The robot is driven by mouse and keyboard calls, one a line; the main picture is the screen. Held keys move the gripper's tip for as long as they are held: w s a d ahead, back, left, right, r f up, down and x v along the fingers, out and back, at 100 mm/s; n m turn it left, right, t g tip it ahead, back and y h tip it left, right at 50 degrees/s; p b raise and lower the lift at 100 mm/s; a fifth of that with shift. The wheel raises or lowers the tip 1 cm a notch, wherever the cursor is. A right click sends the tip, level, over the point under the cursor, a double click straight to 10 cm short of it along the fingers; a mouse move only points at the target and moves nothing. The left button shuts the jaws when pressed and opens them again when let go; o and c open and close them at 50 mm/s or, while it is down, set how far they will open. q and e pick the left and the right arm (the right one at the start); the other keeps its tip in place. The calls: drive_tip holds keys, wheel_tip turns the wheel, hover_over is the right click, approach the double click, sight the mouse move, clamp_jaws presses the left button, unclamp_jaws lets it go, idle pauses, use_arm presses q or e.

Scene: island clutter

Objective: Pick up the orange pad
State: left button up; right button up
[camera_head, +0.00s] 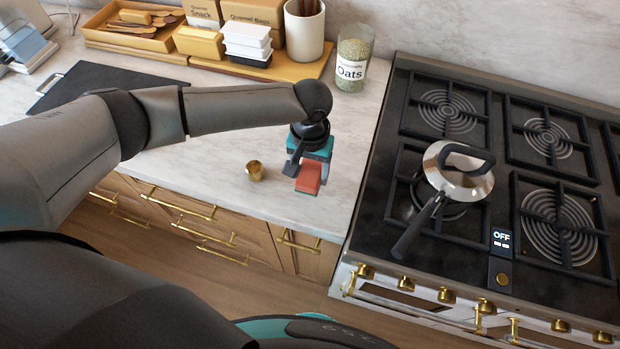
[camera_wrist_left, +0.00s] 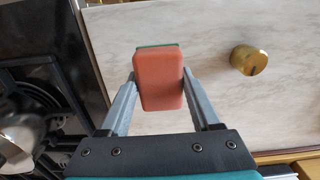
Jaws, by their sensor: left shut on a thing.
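The orange pad (camera_head: 308,178) is a small block with a teal layer on its far side. It is between the fingers of my left gripper (camera_head: 305,172), close to the counter's front edge. In the left wrist view the orange pad (camera_wrist_left: 159,82) fills the space between the two grey fingertips of the left gripper (camera_wrist_left: 160,85), which are shut on its sides. I cannot tell whether the pad still touches the counter. My right gripper is not in view.
The stove (camera_head: 480,200) with a lidded pan (camera_head: 458,172) is to the right. An oats jar (camera_head: 353,60), a utensil crock (camera_head: 304,35) and a dark board (camera_head: 110,85) are farther back. The counter (camera_head: 225,160) around the pad is mostly clear.

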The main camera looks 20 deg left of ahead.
sight(310, 171)
use_arm(q)
wheel_tip(310, 171, up, 15)
drive_tip(key=shift+p, duration=0.4)
